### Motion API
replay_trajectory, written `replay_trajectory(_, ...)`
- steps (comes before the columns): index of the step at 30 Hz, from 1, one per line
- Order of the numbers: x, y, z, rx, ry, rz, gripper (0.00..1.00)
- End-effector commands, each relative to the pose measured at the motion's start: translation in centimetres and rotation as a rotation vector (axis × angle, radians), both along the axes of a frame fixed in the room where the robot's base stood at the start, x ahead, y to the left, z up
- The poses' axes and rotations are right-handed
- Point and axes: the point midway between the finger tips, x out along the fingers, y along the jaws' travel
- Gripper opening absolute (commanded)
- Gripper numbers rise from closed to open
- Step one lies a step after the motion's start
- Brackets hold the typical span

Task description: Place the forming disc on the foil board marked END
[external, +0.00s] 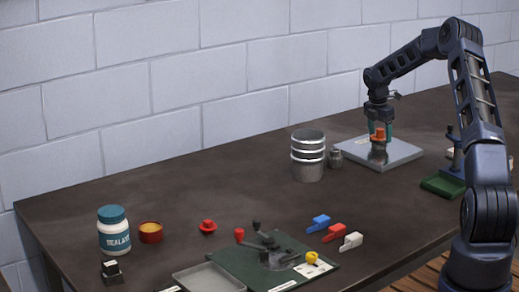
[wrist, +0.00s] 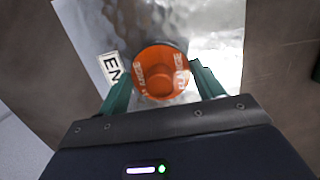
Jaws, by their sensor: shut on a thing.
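The forming disc (external: 377,153) has an orange top over a grey metallic body. In the wrist view its round orange top (wrist: 160,73) with pale lettering sits between the two teal fingers. My gripper (external: 379,131) points down and is shut on it. The disc is over the silver foil board (external: 401,154) at the back right of the bench. The foil board (wrist: 215,38) fills the middle of the wrist view, with a white label (wrist: 112,68) reading "EN", the rest hidden. I cannot tell whether the disc touches the foil.
A ribbed metal can (external: 308,158) and a small grey weight (external: 335,158) stand left of the board. Nearer are a green tool board (external: 265,262), coloured clips, a red knob (external: 207,227) and a sealant jar (external: 114,232).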

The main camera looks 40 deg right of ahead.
Motion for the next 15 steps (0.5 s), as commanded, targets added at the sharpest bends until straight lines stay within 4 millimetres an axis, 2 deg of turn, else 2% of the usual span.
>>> replay_trajectory(6,0.04,0.01,-0.24,0.0,-0.001,0.0,0.3)
replay_trajectory(7,0.02,0.02,-0.27,0.0,0.0,0.0,0.73)
replay_trajectory(9,0.01,0.01,-0.25,0.0,0.0,0.0,0.87)
replay_trajectory(15,0.01,0.01,-0.25,0.0,0.0,0.0,0.89)
